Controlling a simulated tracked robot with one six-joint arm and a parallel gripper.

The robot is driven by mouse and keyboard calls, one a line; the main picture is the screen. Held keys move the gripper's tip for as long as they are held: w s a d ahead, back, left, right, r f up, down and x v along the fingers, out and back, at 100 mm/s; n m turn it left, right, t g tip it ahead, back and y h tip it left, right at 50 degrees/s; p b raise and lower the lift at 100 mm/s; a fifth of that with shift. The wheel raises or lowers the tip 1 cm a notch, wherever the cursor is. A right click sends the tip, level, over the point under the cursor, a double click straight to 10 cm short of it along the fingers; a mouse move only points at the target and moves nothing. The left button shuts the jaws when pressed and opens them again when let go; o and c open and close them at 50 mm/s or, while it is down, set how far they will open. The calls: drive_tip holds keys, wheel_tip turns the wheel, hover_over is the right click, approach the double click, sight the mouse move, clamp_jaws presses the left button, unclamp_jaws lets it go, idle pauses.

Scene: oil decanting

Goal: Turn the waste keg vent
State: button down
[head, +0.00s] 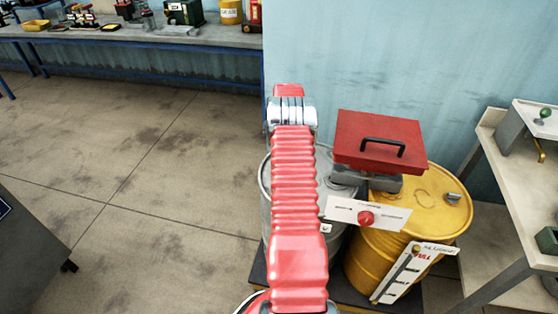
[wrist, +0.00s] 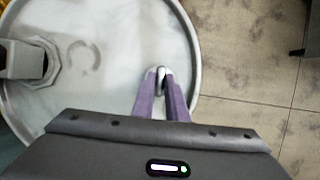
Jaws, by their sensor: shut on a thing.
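The grey keg (head: 265,180) stands beside a yellow keg (head: 405,230), partly behind my red arm. Its pale round top (wrist: 120,30) fills the left of the wrist view. A small metal vent (wrist: 161,71) sits near the keg's rim. My gripper (wrist: 161,78), with purple fingers, is shut on this vent from above. The fingers hide its sides, so its turn angle is hard to read. In the head view my arm hides the gripper and the vent.
A red box with a black handle (head: 378,142) stands above the kegs, with a white plate and red knob (head: 366,218) below it. A level gauge (head: 402,275) is on the yellow keg. A bench (head: 510,180) stands at right, a long workbench (head: 130,41) at back left. The floor between is clear.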

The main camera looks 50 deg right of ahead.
drive_tip(key=shift+w+d+r, duration=0.15)
drive_tip(key=c, duration=1.8)
unclamp_jaws()
drive_tip(key=shift+o, duration=0.2)
